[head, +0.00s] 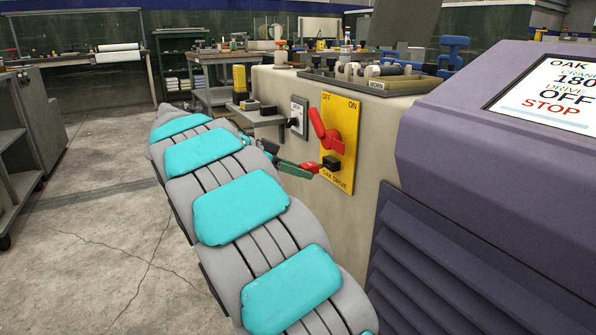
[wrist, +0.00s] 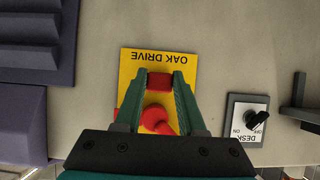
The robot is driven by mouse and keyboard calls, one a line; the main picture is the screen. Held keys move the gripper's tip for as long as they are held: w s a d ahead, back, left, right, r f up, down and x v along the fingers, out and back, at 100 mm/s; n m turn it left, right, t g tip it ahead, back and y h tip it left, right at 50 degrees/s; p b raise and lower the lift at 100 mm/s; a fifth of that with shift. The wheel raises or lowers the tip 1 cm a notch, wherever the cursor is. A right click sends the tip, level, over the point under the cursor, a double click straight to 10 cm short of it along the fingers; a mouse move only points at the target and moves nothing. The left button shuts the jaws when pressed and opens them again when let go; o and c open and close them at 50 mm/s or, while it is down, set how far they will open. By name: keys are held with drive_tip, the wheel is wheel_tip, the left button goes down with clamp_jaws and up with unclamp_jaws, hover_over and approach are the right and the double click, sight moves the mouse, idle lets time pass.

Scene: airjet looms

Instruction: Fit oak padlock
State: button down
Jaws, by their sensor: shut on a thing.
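My gripper (head: 306,168) has its green fingers shut on a red padlock (wrist: 159,81), held in front of the lower part of the yellow OAK DRIVE plate (wrist: 130,66). In the head view the padlock (head: 309,167) is beside a small black block (head: 330,162) on the plate (head: 345,110). I cannot tell whether they touch. The padlock's shackle is not clearly visible. The red switch handle (head: 326,132) slants toward the OFF mark at upper left. In the wrist view the handle (wrist: 160,121) is partly hidden by my gripper's body.
A DESK switch (head: 298,117) and a small shelf (head: 255,117) are left of the plate. The purple loom housing (head: 470,150) stands at right; its screen (head: 555,95) reads DRIVE OFF, STOP. Parts crowd the ledge above. The floor at left is open.

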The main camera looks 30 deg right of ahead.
drive_tip(key=shift+d+b, duration=0.6)
drive_tip(key=shift+d, duration=0.95)
drive_tip(key=shift+c, duration=2.1)
unclamp_jaws()
drive_tip(key=shift+a, duration=0.1)
drive_tip(key=v, duration=0.7)
drive_tip(key=shift+a+r, duration=0.2)
drive_tip(key=shift+a, duration=0.1)
